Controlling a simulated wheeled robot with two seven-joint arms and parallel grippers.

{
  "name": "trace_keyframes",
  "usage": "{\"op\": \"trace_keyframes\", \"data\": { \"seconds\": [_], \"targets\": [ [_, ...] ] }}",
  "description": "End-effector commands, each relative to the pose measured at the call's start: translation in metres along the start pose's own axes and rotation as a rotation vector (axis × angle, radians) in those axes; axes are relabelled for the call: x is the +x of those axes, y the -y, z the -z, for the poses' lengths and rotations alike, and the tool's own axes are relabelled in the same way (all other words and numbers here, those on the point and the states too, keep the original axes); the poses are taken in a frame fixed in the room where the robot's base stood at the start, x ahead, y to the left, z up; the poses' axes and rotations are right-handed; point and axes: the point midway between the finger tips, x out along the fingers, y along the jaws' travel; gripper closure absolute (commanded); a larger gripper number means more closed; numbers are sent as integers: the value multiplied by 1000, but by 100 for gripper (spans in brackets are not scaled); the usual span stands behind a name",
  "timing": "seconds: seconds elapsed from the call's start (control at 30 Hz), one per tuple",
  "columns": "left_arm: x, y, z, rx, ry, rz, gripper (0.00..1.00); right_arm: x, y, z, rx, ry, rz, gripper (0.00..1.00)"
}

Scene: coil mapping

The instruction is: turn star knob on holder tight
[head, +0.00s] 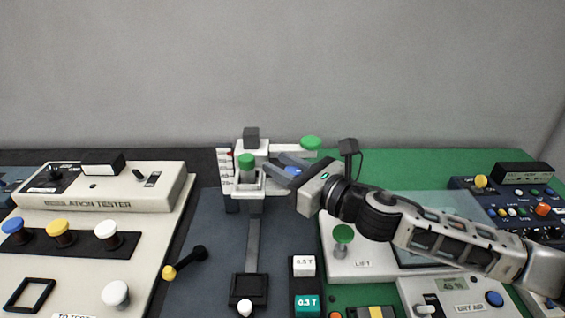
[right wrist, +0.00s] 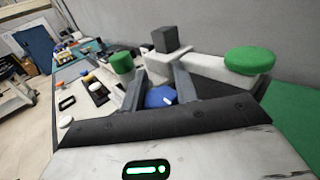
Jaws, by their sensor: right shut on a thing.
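The holder (head: 248,180) is a white stand with a grey block on top, a green knob at its front and an arm to the right ending in a green disc. A blue knob (head: 292,171), which I take for the star knob, shows at the holder's right side. My right gripper (head: 272,173) reaches in from the right and is shut on it. In the right wrist view the blue knob (right wrist: 160,97) lies between the two grey fingers; its far side is hidden. My left gripper is not in view.
An insulation tester (head: 110,195) stands left with coloured knobs in front. A dark blue control box (head: 510,205) stands far right.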

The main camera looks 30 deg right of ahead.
Motion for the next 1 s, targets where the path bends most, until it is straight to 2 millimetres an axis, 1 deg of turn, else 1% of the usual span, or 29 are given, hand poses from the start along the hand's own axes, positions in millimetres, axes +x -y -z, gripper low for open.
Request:
{"op": "trace_keyframes", "data": {
  "seconds": [0.03, 0.2, 0.33, 0.53, 0.57, 0.6, 0.63, 0.9, 1.0],
  "targets": [
    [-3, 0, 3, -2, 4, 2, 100, 0, -2, -3, 8, -2, 37, 93],
    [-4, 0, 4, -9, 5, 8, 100, -1, 1, -1, 5, -2, 129, 93],
    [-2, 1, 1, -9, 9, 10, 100, -1, 2, 1, 4, -2, 143, 93],
    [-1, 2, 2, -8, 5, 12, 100, -1, 2, 1, 3, -2, 142, 93],
    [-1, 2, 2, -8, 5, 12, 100, -1, 2, 1, 3, -2, 141, 65],
    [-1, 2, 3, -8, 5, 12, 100, -1, 2, 1, 3, -2, 141, 54],
    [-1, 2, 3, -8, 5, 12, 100, -1, 2, 1, 3, -2, 141, 49],
    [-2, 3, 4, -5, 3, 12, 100, -1, 3, 0, 2, -1, 141, 49],
    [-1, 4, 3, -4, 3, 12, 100, -5, 2, 2, 1, -3, 141, 49]
  ]
}}
